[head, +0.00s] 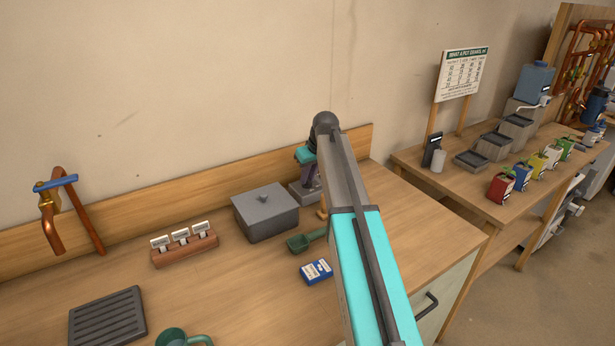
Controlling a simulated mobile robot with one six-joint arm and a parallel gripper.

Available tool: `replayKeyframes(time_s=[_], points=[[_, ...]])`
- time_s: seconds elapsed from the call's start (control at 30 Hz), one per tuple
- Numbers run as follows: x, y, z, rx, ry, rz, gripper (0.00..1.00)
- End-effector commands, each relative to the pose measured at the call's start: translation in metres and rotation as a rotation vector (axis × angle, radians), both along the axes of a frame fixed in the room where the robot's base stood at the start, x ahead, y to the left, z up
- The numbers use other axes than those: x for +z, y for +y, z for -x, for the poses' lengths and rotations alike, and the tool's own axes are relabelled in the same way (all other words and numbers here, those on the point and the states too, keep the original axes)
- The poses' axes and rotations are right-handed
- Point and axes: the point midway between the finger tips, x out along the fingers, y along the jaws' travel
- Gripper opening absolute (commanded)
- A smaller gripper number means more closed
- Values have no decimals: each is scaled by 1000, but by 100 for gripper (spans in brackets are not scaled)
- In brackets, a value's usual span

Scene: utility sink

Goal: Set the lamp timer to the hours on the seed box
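A small blue box with a white and yellow label (316,271) lies on the wooden counter, right of centre; it may be the seed box, but its print is too small to read. A grey block (303,197) stands near the back of the counter, partly hidden by my gripper and arm; it may be the lamp timer, but no dial or setting shows. My gripper (312,186) is at this block, pointing down. My arm covers part of it, so its fingers and any contact are unclear. I cannot make out a lamp.
A grey lidded box (265,212), a green scoop (303,241) and a wooden holder with white cards (184,244) are close by. A ribbed tray (106,317), green mug (178,338) and copper tap (52,215) are left. A second table (460,190) holds trays, colored packets and a chart sign (461,73).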

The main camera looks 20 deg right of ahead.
Motion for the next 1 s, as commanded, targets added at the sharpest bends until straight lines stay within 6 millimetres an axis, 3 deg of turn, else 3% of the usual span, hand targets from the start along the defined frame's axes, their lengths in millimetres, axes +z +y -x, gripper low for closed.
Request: replayKeyframes(time_s=[0.1, 0.57, 1.0], points=[[0, 0, 0, 0, 0, 0, 0], [0, -1, 1, -55, 0, -2, 0], [1, 1, 0, -317, -1, -1, 0]])
